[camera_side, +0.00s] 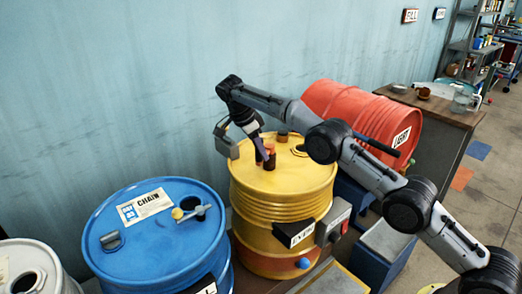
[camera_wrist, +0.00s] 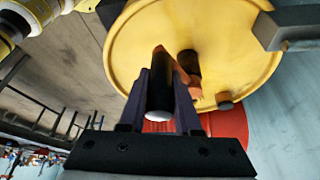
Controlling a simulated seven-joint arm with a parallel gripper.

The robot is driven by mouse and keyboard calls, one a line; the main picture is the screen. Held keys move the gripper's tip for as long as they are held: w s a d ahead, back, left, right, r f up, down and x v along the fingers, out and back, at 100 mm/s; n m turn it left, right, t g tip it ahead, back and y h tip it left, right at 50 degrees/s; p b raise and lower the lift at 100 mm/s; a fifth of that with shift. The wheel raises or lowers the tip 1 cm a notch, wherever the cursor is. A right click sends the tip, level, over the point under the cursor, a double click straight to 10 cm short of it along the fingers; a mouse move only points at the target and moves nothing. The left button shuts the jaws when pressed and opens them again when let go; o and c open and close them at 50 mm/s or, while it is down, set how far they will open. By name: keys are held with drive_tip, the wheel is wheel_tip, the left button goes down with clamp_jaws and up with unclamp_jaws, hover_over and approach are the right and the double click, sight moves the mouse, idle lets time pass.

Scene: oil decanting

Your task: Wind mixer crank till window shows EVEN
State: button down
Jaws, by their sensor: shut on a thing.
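The yellow drum (camera_side: 284,190) stands upright in the middle of the side view, and its round lid (camera_wrist: 222,30) fills the top of the wrist view. The mixer crank (camera_side: 269,158) is on the lid. In the wrist view its orange-brown arm (camera_wrist: 188,74) runs beside a dark upright post. My gripper (camera_side: 262,156) is above the lid, with its fingers (camera_wrist: 160,92) on both sides of the dark crank handle (camera_wrist: 160,95), shut on it.
A blue drum (camera_side: 150,245) labelled CHAIN stands at left, with a white drum (camera_side: 30,262) beyond it. A red drum (camera_side: 340,105) lies on its side behind right. A grey box (camera_side: 334,222) is beside the window. A bench (camera_side: 440,110) stands at back right.

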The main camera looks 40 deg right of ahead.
drive_tip(key=shift+a+r, duration=0.15)
drive_tip(key=shift+a, duration=0.2)
idle(0.4)
drive_tip(key=c, duration=0.9)
unclamp_jaws()
drive_tip(key=shift+o, duration=1.4)
drive_tip(key=shift+d, duration=0.1)
drive_tip(key=shift+d, duration=0.1)
